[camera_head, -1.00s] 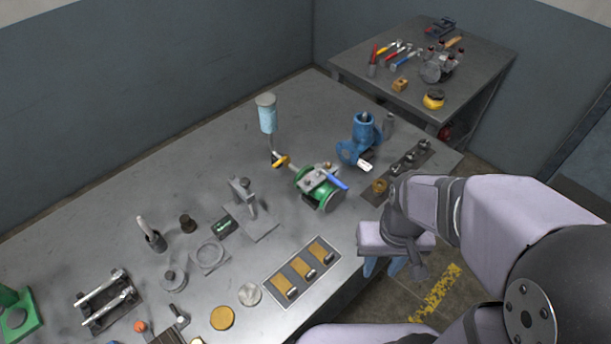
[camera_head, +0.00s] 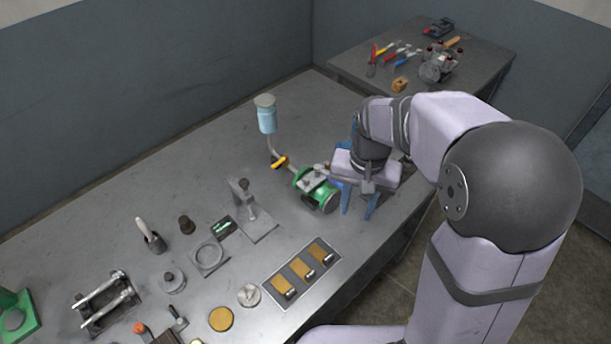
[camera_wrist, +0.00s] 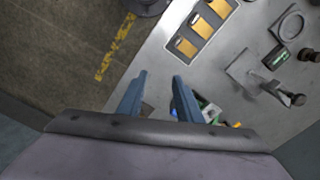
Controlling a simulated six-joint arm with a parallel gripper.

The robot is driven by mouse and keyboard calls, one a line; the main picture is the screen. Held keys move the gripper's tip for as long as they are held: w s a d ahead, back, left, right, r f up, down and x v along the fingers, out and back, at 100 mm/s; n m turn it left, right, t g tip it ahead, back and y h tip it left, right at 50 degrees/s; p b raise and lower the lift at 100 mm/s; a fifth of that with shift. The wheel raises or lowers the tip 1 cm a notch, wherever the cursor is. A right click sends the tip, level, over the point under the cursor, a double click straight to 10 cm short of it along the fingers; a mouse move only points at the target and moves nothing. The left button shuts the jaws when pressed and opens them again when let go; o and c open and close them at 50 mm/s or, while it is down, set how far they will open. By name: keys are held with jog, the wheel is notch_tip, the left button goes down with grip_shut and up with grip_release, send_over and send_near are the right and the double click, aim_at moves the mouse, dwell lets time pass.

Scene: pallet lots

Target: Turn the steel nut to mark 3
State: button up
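I cannot make out the steel nut for certain in either current view. The dark strip with several nut-like pieces at the table's right end is hidden behind my arm in the head view. The green valve body (camera_head: 326,200) stands on the table with a grey plate on top; part of it shows behind the right finger in the wrist view (camera_wrist: 209,112). My gripper (camera_head: 360,208) is just right of the green valve, its blue fingers pointing down. In the wrist view my gripper (camera_wrist: 161,77) is open, with nothing held between the fingertips.
A tray with brass-coloured plates (camera_head: 301,270) lies at the front edge. A grey stand (camera_head: 250,210) is left of the valve. A cup-topped tube (camera_head: 267,118) rises behind it. A second table (camera_head: 470,80) with tools stands at the back right. The table's left rear is clear.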

aim_at(305, 181)
jog(key=w+a+m, duration=0.2)
jog(key=w+a, duration=0.2)
jog(key=w+a+m, duration=0.1)
jog(key=w+a, duration=0.3)
jog(key=w, duration=0.1)
jog(key=w+a+m, duration=0.2)
jog(key=w+a, duration=0.1)
jog(key=w, duration=0.2)
jog(key=shift+a+r+m, duration=0.3)
jog(key=shift+a+r, duration=0.05)
jog(key=shift+a, duration=0.05)
jog(key=shift+f+p, duration=1.15)
jog(key=shift+f, duration=2.5)
grip_shut()
